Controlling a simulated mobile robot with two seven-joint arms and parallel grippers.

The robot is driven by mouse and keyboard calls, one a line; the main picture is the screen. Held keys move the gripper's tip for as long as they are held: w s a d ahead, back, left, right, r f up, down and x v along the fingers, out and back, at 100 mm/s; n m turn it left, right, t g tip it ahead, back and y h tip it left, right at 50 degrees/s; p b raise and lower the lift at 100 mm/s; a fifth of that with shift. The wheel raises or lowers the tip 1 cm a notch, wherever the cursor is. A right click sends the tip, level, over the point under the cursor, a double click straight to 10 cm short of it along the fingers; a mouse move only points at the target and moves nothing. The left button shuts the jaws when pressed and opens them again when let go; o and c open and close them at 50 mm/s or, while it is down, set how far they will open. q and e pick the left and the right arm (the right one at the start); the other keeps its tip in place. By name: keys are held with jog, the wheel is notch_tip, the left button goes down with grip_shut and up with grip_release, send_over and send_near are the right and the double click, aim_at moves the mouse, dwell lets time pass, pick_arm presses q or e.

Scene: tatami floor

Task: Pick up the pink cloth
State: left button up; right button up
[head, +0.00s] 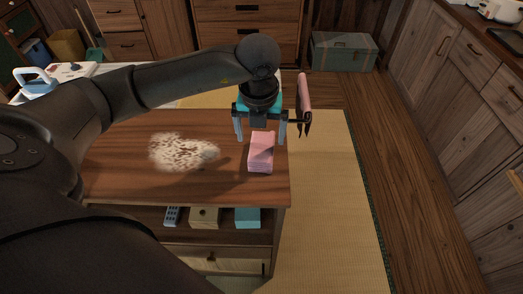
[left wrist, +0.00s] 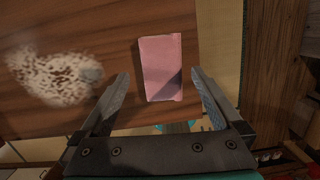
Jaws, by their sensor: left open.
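The pink cloth (head: 261,153) is a folded block lying near the right end of the wooden table (head: 120,180). It also shows in the left wrist view (left wrist: 158,65), ahead of and between the finger lines. My left gripper (head: 260,137) is open and empty, with its fingers pointing down above and just behind the cloth in the head view. In the left wrist view the two fingertips (left wrist: 160,78) stand apart on either side of the cloth's lower part. I cannot tell the exact height gap. My right gripper is not in view.
A speckled brown and white patch (head: 183,152) lies left of the cloth. A pink upright thing (head: 303,92) stands just right of the gripper. Shelves under the table hold a remote (head: 172,215) and boxes. Tatami (head: 330,200) is open to the right.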

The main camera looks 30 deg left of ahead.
aim_at(262, 145)
pick_arm(q)
notch_tip(262, 145, down, 4)
jog(key=shift+w+f+b, duration=0.1)
jog(key=shift+b, duration=0.2)
jog(key=shift+w+f, duration=0.1)
jog(key=shift+f, duration=0.2)
jog(key=shift+c, duration=0.6)
jog(key=c, duration=1.2)
jog(key=shift+o, duration=0.2)
jog(key=shift+r, duration=0.15)
notch_tip(262, 145, up, 20)
jog(key=p, duration=0.3)
